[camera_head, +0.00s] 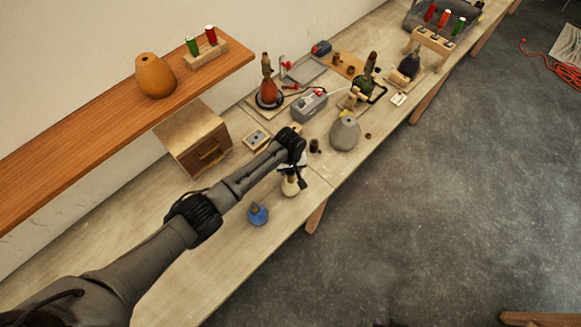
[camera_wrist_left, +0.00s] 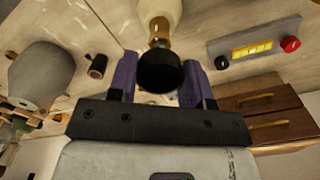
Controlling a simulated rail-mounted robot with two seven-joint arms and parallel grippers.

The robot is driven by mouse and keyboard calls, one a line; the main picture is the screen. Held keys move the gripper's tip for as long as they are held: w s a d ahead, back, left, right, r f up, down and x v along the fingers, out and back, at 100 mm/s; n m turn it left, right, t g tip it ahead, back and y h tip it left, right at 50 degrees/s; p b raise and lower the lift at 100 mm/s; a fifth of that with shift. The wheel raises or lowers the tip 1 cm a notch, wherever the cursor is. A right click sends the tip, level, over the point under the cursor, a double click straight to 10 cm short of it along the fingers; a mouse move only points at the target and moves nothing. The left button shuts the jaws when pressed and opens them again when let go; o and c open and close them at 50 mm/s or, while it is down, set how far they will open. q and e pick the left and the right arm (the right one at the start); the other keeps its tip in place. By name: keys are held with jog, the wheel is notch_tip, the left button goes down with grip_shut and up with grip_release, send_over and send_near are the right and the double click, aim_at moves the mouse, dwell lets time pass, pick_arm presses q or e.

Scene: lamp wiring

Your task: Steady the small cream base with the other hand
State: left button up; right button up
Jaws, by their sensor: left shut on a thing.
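The small cream base (camera_head: 290,188) stands upright on the workbench near its front edge, just below my left gripper (camera_head: 293,171) in the head view. In the left wrist view the cream base (camera_wrist_left: 160,11) is at the top, with a brass neck and a black socket (camera_wrist_left: 161,72) toward me. The purple fingers of my left gripper (camera_wrist_left: 157,80) are on both sides of the black socket, shut on the lamp's top. My wrist hides part of the base's top in the head view. My right gripper is not in view.
A small blue base (camera_head: 258,214) stands close by at the front left. A large grey base (camera_head: 345,133) is to the right. A wooden drawer box (camera_head: 197,141) sits behind, under the orange shelf (camera_head: 95,125). A grey tester (camera_head: 309,104) and other lamps stand further along.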

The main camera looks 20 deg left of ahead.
pick_arm(q)
jog(key=o, duration=0.9)
